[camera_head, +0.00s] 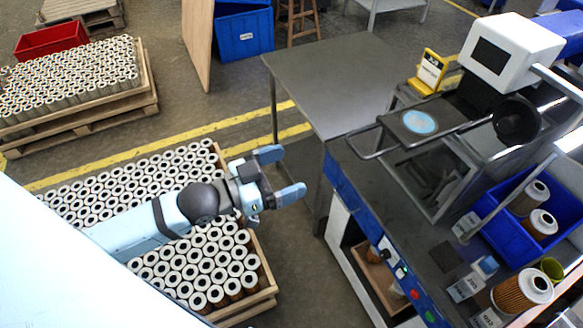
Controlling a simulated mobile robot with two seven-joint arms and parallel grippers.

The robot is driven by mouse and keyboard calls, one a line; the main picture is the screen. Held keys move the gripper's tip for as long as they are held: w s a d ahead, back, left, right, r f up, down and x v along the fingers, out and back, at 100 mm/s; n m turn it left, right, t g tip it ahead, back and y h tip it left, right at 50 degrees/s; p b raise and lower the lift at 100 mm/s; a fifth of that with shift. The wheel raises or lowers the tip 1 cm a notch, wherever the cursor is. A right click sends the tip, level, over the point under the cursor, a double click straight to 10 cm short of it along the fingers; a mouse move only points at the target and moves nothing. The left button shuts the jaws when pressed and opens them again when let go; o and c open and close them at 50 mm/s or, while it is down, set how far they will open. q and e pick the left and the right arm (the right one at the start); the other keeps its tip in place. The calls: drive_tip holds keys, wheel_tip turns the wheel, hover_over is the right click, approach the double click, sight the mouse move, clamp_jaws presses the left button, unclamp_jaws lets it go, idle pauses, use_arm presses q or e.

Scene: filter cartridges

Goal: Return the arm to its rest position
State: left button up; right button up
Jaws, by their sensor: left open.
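My left arm reaches in from the left, over a pallet (262,300) filled with rows of filter cartridges (198,300). My left gripper (280,172) is open and empty, with its two blue-grey fingers spread apart. It is beyond the pallet's right edge, to the left of the workbench and machine. My right gripper is not in view. Part of the cartridge rows is hidden under my arm.
A grey metal table (335,75) stands behind the gripper. At the right are a white-headed machine (510,50) and a blue bin (490,225) with filters. A second loaded pallet (85,120) and a red crate (50,40) are at upper left. Open floor lies between.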

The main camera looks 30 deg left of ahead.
use_arm(q)
drive_tip(key=shift+f, duration=0.1)
idle(0.3)
drive_tip(key=s+f+n+g+y+p, duration=0.1)
drive_tip(key=s+f+n+y, duration=0.1)
drive_tip(key=f, duration=0.9)
drive_tip(key=s+d+f+n+g+y+p, duration=0.1)
drive_tip(key=s+f+y, duration=0.4)
drive_tip(key=f, duration=0.6)
drive_tip(key=shift+s+d+f+n+g+p, duration=0.15)
drive_tip(key=shift+s+f+n+g+p, duration=0.1)
drive_tip(key=shift+s+n+g+p, duration=0.5)
